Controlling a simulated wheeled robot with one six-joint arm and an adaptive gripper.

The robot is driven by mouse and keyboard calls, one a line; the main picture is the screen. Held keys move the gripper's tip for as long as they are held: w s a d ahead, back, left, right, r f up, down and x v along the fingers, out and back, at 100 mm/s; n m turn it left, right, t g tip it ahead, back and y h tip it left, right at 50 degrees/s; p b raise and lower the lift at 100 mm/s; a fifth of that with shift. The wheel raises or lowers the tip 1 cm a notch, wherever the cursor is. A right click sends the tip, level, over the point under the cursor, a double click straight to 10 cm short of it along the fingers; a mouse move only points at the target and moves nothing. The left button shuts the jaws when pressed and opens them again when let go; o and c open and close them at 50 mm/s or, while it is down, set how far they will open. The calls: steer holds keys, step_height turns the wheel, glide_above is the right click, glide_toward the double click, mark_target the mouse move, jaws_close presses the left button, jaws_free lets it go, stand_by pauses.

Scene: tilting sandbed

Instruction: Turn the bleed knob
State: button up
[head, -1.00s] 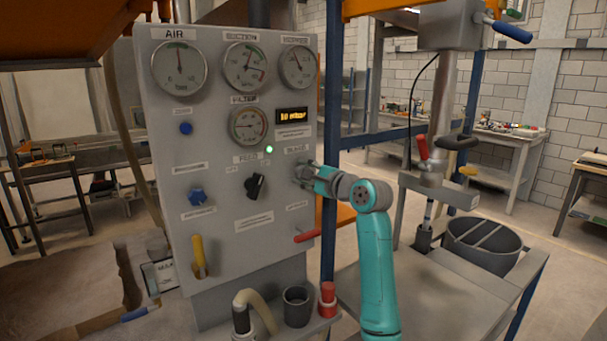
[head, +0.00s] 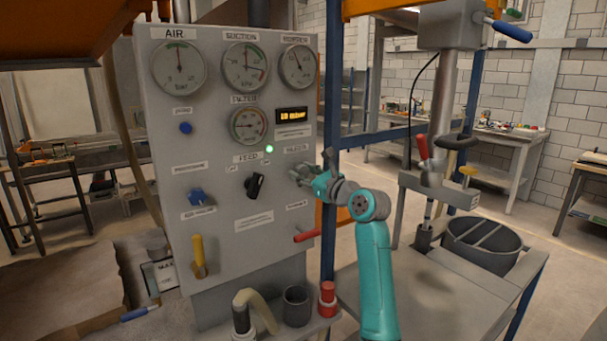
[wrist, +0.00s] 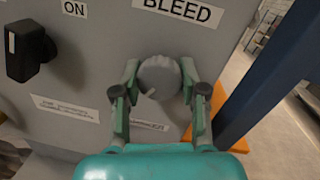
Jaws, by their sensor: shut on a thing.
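In the head view my gripper (head: 306,176) reaches the right edge of the grey panel (head: 225,105) from the right. The knob is mostly hidden there behind the fingers.
The black feed switch (head: 255,186) is left of the knob, and a red lever (head: 306,236) is below it. Gauges (head: 246,65) fill the panel's top. A blue post (head: 328,120) stands close on the right.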

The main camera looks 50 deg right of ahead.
steer(key=shift+f+m, duration=0.15)
steer(key=shift+m, duration=0.45)
steer(key=o, duration=1.2)
steer(key=shift+c, duration=0.2)
steer(key=s+a, duration=0.2)
steer(key=s, duration=0.9)
steer(key=shift+s+f, duration=0.35)
steer(key=shift+s, duration=0.05)
